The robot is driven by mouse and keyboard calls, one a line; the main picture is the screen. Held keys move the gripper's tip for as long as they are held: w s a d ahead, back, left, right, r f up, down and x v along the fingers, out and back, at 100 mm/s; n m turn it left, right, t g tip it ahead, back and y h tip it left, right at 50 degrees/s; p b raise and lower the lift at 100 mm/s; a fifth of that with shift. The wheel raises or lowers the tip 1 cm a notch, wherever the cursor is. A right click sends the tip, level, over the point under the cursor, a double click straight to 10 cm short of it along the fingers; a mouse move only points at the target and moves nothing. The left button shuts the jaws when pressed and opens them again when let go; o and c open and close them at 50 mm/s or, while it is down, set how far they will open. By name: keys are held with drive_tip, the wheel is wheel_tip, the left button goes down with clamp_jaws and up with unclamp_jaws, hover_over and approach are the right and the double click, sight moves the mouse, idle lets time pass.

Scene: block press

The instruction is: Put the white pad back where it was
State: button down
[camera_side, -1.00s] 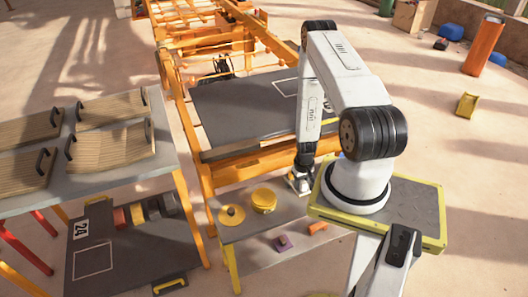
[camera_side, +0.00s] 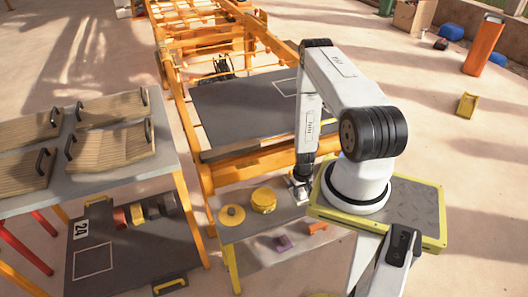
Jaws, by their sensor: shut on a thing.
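My gripper (camera_side: 300,190) points down at the back right corner of the small grey side table (camera_side: 245,228), close to the yellow-edged base plate. It is shut on a small white piece, which looks like the white pad (camera_side: 300,194). The pad is at or just above the tabletop; I cannot tell whether it touches. The fingers and most of the pad are too small and partly hidden to make out.
On the small table stand a yellow disc with a knob (camera_side: 232,215) and a yellow round tin (camera_side: 264,200). A purple block (camera_side: 283,243) and an orange block (camera_side: 317,228) lie lower down. The orange press frame (camera_side: 205,180) with a dark plate (camera_side: 250,115) rises behind.

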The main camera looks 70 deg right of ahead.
sight(299, 196)
drive_tip(key=shift+f, duration=1.65)
drive_tip(key=shift+f, duration=0.1)
drive_tip(key=shift+c, duration=1.8)
unclamp_jaws()
drive_tip(key=shift+r, duration=6.1)
